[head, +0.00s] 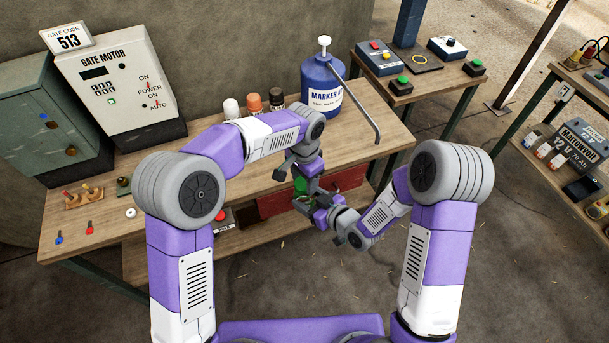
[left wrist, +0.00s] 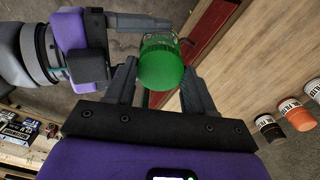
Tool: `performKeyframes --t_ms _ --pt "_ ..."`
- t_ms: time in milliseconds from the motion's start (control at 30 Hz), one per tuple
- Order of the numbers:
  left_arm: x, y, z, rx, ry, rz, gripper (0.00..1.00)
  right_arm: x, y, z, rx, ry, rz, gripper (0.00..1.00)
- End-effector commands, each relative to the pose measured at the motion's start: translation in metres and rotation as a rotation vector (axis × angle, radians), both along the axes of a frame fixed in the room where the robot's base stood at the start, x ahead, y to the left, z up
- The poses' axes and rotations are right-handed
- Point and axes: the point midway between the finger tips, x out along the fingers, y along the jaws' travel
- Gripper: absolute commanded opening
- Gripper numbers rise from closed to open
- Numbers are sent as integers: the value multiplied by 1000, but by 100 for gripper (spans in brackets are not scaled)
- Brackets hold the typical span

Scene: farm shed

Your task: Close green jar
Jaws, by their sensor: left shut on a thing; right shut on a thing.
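The green jar's lid (left wrist: 162,66) sits between the fingers of my left gripper (left wrist: 160,82) in the left wrist view. The same green shows in the head view (head: 300,185) under my left gripper (head: 301,178), which points down and is shut on the lid. My right gripper (head: 320,203) comes from the right, just below, and is shut on the jar. Its fingers also reach past the lid at the top of the left wrist view. The jar body is mostly hidden, so I cannot tell how far the lid is seated.
The wooden bench (head: 105,225) lies behind my grippers, with a red drawer (head: 350,178) close by. The gate motor box (head: 115,80) is at left.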

Motion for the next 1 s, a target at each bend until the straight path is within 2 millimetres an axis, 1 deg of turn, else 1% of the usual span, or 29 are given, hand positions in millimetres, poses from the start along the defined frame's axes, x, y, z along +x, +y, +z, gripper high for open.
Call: performKeyframes --t_ms 67,567,1000 --pt "0 0 -2 0 0 0 26 0 0 0 1 -1 0 6" --pt "0 0 -2 -1 -1 0 26 0 0 0 1 -1 0 6" --pt "0 0 -10 0 0 0 26 0 0 0 1 -1 0 6"
